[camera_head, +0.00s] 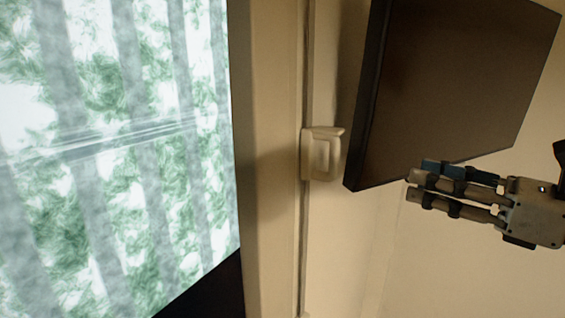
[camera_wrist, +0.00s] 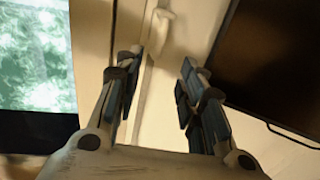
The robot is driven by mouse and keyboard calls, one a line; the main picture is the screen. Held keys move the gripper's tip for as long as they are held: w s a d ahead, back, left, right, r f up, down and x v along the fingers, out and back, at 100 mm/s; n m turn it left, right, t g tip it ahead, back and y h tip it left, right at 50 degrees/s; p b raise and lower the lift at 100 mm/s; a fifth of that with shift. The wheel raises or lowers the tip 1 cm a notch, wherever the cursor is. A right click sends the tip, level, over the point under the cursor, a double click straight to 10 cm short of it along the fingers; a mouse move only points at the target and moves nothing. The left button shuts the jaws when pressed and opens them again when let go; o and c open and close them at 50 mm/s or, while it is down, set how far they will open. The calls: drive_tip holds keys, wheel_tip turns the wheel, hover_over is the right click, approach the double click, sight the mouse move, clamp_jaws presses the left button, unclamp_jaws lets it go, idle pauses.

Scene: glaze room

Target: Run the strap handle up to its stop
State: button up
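The strap handle (camera_head: 322,153) is a cream loop-shaped piece on a thin vertical rail (camera_head: 304,230) along the pale wall. Its upper end has a small lip sticking out to the right. In the wrist view, the handle (camera_wrist: 161,24) shows at the top, ahead of the fingers and partly blurred. My gripper (camera_head: 411,183) is to the right of the handle and slightly lower in the head view, clearly apart from it. In the wrist view, my gripper (camera_wrist: 159,68) has its two fingers spread, with nothing between them.
A dark flat panel (camera_head: 455,85) like a screen stands out from the wall, right of the handle and above my gripper. A bright window with green foliage (camera_head: 110,140) fills the left side. Open wall space lies between handle and gripper below the panel.

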sight(334, 168)
drive_tip(key=x, duration=1.7)
drive_tip(key=shift+w+a+r+b, duration=0.1)
drive_tip(key=shift+w+b, duration=0.1)
drive_tip(key=shift+b, duration=0.15)
drive_tip(key=shift+c, duration=0.5)
clamp_jaws()
